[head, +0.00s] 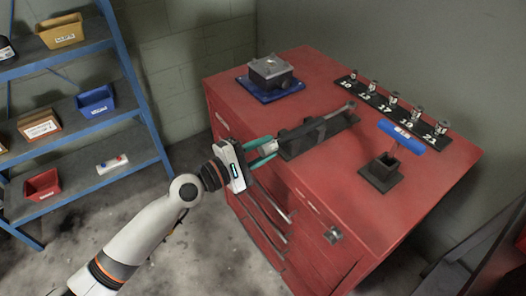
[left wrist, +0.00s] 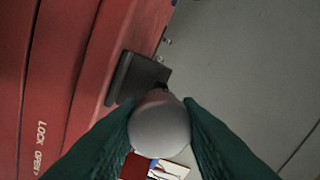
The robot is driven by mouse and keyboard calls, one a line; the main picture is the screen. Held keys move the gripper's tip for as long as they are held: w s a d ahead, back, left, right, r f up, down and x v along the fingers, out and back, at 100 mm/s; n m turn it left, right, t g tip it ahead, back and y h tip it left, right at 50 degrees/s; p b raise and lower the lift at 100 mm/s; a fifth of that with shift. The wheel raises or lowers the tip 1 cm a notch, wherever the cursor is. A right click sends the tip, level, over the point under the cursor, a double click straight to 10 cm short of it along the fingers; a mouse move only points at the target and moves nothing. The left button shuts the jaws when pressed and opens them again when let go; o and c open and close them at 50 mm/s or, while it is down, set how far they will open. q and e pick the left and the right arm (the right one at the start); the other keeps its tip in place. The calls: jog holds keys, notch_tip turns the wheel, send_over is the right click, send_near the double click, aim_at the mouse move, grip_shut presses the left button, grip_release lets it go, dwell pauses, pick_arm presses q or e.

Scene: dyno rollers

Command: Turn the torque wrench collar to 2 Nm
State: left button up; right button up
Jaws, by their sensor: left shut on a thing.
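The torque wrench (head: 338,112) lies in a dark cradle (head: 300,143) on the red cabinet, with its thin shaft pointing to the back right. Its grey collar end (head: 268,147) sticks out toward the cabinet's left edge. My left gripper (head: 265,151) has teal fingers and is shut on this collar, one finger on each side. In the left wrist view the collar shows as a round grey end (left wrist: 160,127) between the fingers. No scale or torque reading can be made out. My right gripper is not in view.
On the red cabinet top (head: 340,165) stand a grey metal block (head: 270,71) on a blue mat, a black rail (head: 362,97) of numbered sockets, and a blue T-handle (head: 401,136) in a dark holder (head: 381,172). A blue shelf rack (head: 135,75) with bins stands at left.

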pick_arm(q)
jog(key=m+b, duration=0.1)
jog(key=m, duration=0.1)
jog(key=m+b, duration=0.1)
jog(key=m, duration=0.2)
jog(key=shift+f+m, duration=0.2)
jog(key=shift+m, duration=0.1)
jog(key=m+b, duration=0.2)
jog(key=m, duration=0.2)
jog(key=m+b, duration=0.1)
jog(key=m, duration=0.4)
jog(key=shift+b, duration=0.4)
jog(key=m, duration=0.5)
jog(key=shift+b, duration=0.3)
jog(key=o, duration=1)
jog(key=shift+r, duration=0.1)
